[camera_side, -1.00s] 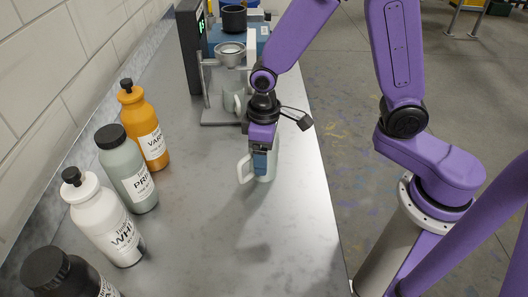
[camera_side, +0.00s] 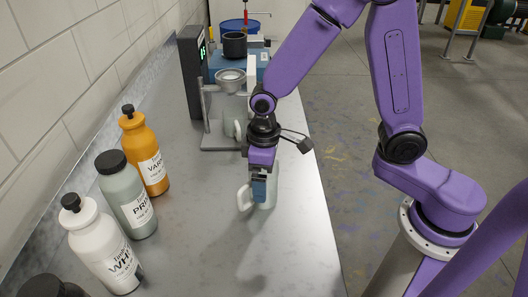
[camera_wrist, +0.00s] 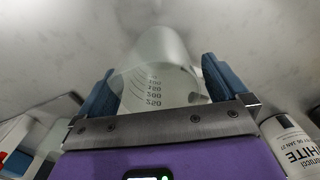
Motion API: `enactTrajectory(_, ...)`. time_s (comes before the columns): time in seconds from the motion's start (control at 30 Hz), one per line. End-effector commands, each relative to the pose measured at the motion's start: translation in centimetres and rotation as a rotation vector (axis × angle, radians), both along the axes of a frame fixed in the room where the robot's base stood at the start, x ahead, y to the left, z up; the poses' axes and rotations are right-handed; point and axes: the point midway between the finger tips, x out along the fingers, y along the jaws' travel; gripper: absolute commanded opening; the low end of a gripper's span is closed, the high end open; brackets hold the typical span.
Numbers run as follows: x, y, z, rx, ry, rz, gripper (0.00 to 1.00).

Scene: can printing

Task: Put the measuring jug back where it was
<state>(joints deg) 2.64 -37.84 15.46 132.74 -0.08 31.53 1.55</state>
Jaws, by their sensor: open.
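The measuring jug (camera_side: 269,195) is a clear, pale vessel with a handle on its left side. It appears upright on the grey bench, near the right edge. In the wrist view the jug (camera_wrist: 155,62) shows printed marks such as 200 and 250, which read mirrored. My gripper (camera_side: 262,186) comes down over the jug from behind and hides part of it. Its blue fingers (camera_wrist: 160,90) are open, one on each side of the jug. Any gap between the fingers and the jug looks small.
A row of paint bottles, orange (camera_side: 146,155), grey-green (camera_side: 127,195) and white (camera_side: 102,245), stands along the wall. A stand with a metal cup (camera_side: 230,78) and a black display (camera_side: 194,70) is behind. The front middle of the bench (camera_side: 215,255) is clear.

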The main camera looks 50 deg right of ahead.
Motion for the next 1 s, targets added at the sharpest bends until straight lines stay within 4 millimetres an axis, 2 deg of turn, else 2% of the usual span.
enactTrajectory(0.3,0.1,0.1,6.0,0.005,-0.007,0.0,1.0)
enactTrajectory(0.5,0.0,0.1,9.2,0.003,-0.005,0.0,1.0)
enactTrajectory(0.7,-0.1,0.0,10.7,0.001,-0.001,0.0,1.0)
enactTrajectory(1.0,-0.8,-0.4,10.9,0.001,-0.002,0.024,1.0)
